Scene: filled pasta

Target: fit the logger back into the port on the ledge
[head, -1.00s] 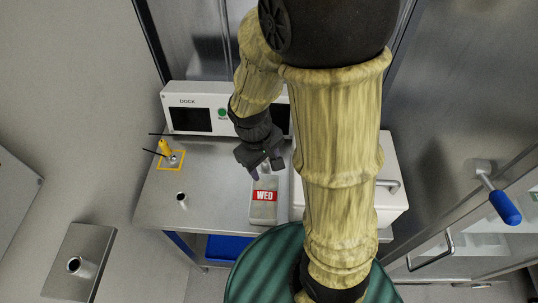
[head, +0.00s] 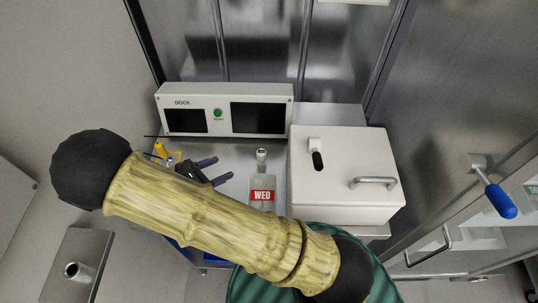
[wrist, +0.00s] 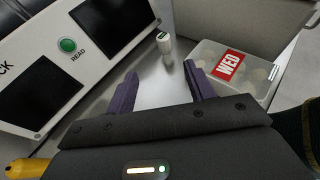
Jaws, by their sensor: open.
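A small white cylinder with a dark mark on its top, seemingly the logger (head: 262,154), stands on the steel table just behind the WED tray. It also shows in the wrist view (wrist: 166,44), beyond my fingertips. My gripper (head: 215,171) is open and empty, its purple fingers pointing right toward the cylinder with a clear gap between. In the wrist view my gripper (wrist: 160,76) has bare table between its fingers. A steel ledge (head: 92,246) at the lower left carries a short metal tube with a dark opening, seemingly the port (head: 72,269).
A clear tray labelled WED (head: 263,183) holds several round pieces. A white DOCK unit (head: 222,94) stands at the back, and a white lidded box (head: 345,190) at the right. A yellow object (head: 160,149) stands behind my arm at the left. A blue-handled door lever (head: 501,203) is at far right.

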